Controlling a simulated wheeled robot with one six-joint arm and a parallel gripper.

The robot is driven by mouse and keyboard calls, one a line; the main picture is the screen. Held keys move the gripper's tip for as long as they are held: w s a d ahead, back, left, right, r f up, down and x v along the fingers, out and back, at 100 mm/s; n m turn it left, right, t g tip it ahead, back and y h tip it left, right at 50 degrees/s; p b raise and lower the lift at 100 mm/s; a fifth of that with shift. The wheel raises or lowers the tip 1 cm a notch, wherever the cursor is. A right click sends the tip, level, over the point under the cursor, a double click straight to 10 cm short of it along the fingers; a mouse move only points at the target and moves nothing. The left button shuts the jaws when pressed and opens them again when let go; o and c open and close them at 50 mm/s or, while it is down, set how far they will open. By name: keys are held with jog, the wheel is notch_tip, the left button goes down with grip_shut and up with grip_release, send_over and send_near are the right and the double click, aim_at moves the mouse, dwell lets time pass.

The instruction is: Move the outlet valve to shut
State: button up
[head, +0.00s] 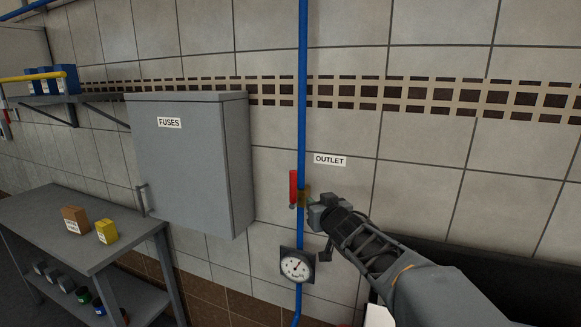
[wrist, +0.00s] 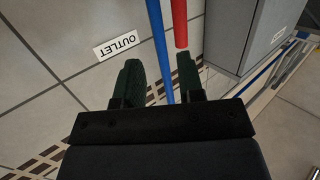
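The outlet valve sits on a vertical blue pipe (head: 302,110), below the OUTLET label (head: 330,160). Its red lever (head: 293,187) stands upright, parallel to the pipe and just left of it, above a brass body (head: 304,199). My gripper (head: 314,212) is at the valve from the right and partly covers the body. In the wrist view my gripper (wrist: 160,72) has its fingers apart. The blue pipe (wrist: 160,40) shows between them, and the red lever (wrist: 180,25) ends near the right fingertip. I cannot tell whether they touch.
A pressure gauge (head: 297,267) is on the pipe just below the valve. A grey FUSES cabinet (head: 185,165) juts from the wall to the left. A grey table (head: 60,220) with small boxes stands lower left. The tiled wall right of the label is clear.

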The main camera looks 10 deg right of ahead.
aim_at(295, 176)
jog(key=w+a+r+y+p, duration=0.1)
jog(key=w, duration=0.4)
jog(key=w+a+r+n+p, duration=0.1)
jog(key=w, duration=0.4)
jog(key=w+a+r+t+y+p, duration=0.1)
jog(key=w+a, duration=0.1)
jog(key=w, duration=0.3)
jog(key=shift+w+n+y, duration=0.25)
jog(key=shift+n+y, duration=0.05)
grip_shut()
